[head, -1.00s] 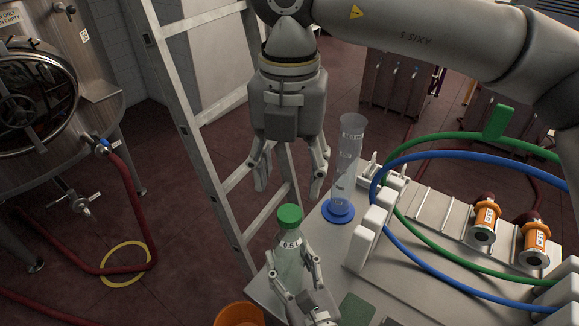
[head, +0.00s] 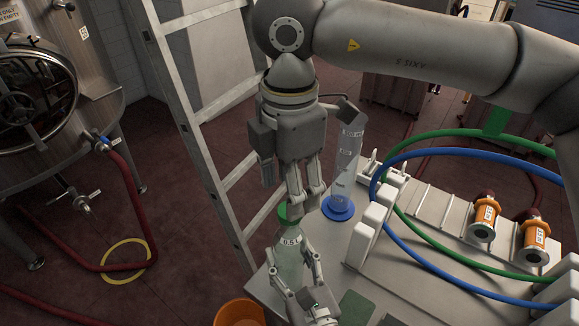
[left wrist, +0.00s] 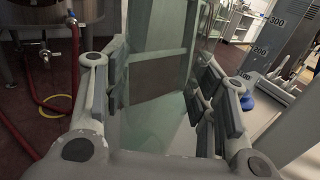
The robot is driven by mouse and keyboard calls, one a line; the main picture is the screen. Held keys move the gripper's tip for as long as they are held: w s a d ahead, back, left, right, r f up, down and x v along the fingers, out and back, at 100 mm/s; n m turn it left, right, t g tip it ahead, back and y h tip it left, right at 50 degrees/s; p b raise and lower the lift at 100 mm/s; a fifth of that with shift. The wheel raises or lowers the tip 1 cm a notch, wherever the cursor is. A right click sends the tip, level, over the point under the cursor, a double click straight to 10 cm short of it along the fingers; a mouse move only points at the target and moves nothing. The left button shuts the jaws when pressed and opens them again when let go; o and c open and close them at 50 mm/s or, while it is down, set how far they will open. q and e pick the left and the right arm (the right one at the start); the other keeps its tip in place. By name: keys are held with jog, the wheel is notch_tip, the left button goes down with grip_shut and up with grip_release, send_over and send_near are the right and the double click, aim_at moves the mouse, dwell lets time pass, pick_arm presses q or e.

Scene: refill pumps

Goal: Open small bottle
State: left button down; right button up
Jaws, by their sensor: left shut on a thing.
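The small bottle (head: 289,250) is translucent, with a 0.5 l label and a green cap (head: 284,214), and stands upright at the table's near left corner. My left gripper (head: 291,268) is shut on the bottle's body, low in the head view. The left wrist view shows the pale green bottle (left wrist: 158,125) between its fingers. My right gripper (head: 292,205) points down from above, with its fingers at the cap and partly covering it. I cannot tell whether they grip the cap.
A clear measuring cylinder (head: 346,165) on a blue base stands just right of the bottle. A rack with blue and green hoses (head: 410,245) and orange fittings (head: 484,219) fills the table's right. An orange bucket (head: 239,312) is below left. A ladder (head: 205,150) stands behind.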

aim_at(281, 210)
jog(key=shift+f, duration=2.3)
